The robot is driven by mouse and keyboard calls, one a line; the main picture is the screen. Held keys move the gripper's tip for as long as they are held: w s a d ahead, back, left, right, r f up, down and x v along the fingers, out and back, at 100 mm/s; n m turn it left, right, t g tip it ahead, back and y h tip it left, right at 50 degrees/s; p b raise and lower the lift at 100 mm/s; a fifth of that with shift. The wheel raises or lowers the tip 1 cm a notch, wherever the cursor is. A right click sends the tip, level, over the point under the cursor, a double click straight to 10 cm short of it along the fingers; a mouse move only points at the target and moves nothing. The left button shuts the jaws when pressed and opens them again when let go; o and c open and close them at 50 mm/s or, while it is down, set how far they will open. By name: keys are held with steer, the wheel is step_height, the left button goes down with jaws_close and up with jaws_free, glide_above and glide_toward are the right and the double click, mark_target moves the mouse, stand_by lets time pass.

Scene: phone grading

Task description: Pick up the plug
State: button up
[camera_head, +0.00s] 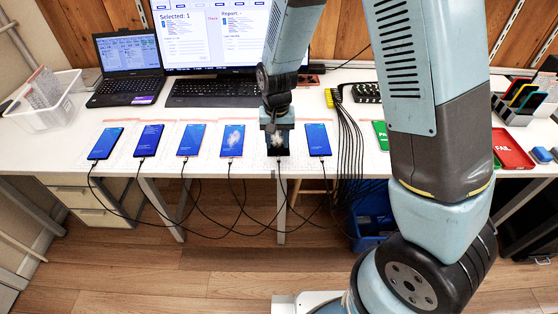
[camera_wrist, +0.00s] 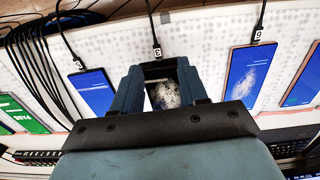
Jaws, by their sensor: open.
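Several phones lie in a row on the white table, each with a black cable plugged in at its near edge. My gripper (camera_head: 277,125) is over the fifth phone from the left (camera_head: 284,150), which has a dark screen with a white smudge. In the wrist view my gripper (camera_wrist: 153,72) is open, with its fingers on both sides of that phone (camera_wrist: 163,95). The plug (camera_wrist: 157,52) at that phone's edge is black with a white tag and lies just beyond the fingertips. Whether the fingers touch the phone cannot be told. Other plugs (camera_wrist: 258,37) show on neighbouring phones.
A laptop (camera_head: 128,62), monitor (camera_head: 215,35) and keyboard (camera_head: 205,92) stand at the back. A white bin (camera_head: 45,110) is at left. Cables (camera_head: 350,150) hang over the table's front edge.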

mark_target(279, 159)
steer(key=shift+w+d+f, duration=0.1)
steer(key=shift+w+f, duration=0.1)
steer(key=shift+f, duration=1.5)
steer(key=shift+w+d+f, duration=0.1)
steer(key=shift+w+f, duration=0.05)
steer(key=shift+f, duration=1.55)
steer(key=shift+f, duration=0.2)
jaws_close()
